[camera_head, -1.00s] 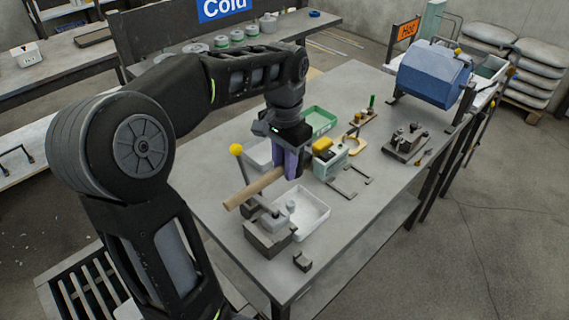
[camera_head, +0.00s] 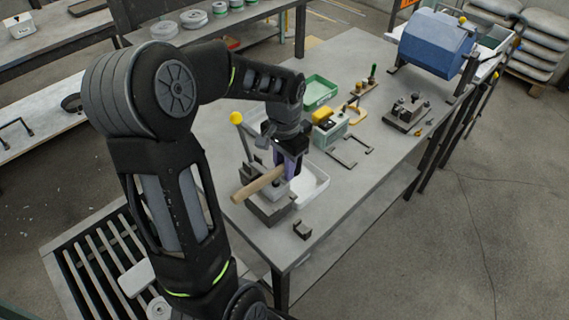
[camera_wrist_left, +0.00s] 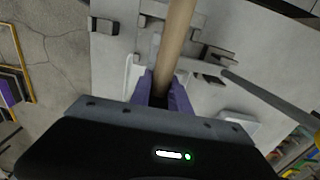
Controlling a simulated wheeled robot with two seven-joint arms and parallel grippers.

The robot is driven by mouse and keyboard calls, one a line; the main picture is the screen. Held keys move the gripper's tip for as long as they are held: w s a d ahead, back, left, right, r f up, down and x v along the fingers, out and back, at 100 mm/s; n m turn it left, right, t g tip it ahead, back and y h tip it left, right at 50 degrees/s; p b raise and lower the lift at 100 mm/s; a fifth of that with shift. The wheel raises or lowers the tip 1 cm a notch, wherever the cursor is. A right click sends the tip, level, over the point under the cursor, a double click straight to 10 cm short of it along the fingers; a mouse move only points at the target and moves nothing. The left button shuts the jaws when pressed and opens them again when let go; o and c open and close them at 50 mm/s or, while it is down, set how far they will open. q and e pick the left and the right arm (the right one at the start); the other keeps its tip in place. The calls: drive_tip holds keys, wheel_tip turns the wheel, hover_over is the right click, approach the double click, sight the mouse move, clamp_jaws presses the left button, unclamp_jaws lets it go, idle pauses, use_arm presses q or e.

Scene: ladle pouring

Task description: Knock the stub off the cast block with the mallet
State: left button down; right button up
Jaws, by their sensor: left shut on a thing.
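My left gripper (camera_head: 286,170) has purple fingers, shut on the mallet's wooden handle (camera_head: 257,186). The handle slants down-left in the head view, above a grey clamp fixture (camera_head: 270,211). In the left wrist view the handle (camera_wrist_left: 176,35) runs from between the fingers (camera_wrist_left: 162,95) out of the top edge. I cannot make out the mallet's head. The cast block and its stub are not clearly visible; the handle and gripper cover much of the fixture. Whether the mallet touches anything there, I cannot tell. My right gripper is not in view.
A lever with a yellow knob (camera_head: 236,118) rises beside the fixture. A white tray (camera_head: 318,190) is right behind it, and a small dark block (camera_head: 302,229) lies near the table edge. A green box (camera_head: 329,130), a green tray (camera_head: 319,91) and a blue drum (camera_head: 436,42) stand farther back.

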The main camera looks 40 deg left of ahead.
use_arm(q)
wheel_tip(320, 180, up, 4)
drive_tip(key=shift+r+p, duration=0.2)
drive_tip(key=shift+p, duration=0.8)
wheel_tip(320, 180, up, 4)
drive_tip(key=shift+w+r, duration=0.1)
drive_tip(key=shift+r, duration=0.6)
drive_tip(key=shift+f, duration=0.1)
